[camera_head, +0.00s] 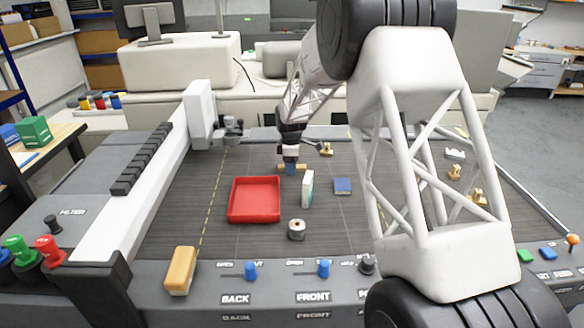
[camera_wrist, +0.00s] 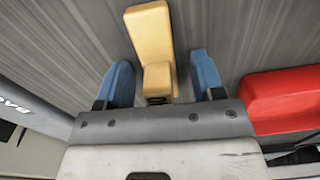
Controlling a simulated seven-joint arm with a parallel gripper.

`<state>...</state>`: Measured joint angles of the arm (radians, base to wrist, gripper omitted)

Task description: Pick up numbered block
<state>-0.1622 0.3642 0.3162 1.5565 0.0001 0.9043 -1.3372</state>
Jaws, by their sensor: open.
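My gripper (camera_head: 290,168) is low over the grey deck, behind the red tray, with its blue fingers apart. In the wrist view, my gripper (camera_wrist: 161,82) has a tan wooden piece (camera_wrist: 150,32) between its fingers, with visible gaps on both sides. The piece has a long flat part and a smaller raised end. In the head view, the wooden piece (camera_head: 303,167) is partly hidden behind the fingers. I see no number on it. A small blue block (camera_head: 342,186) lies to the right, and no number is legible on it either.
A red tray (camera_head: 233,213) is in front of my gripper; it also shows in the wrist view (camera_wrist: 285,95). A white-and-green upright piece (camera_head: 307,188) stands close to the right. A metal spool (camera_head: 296,229) is nearer the front. Small wooden pieces (camera_head: 454,172) lie right.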

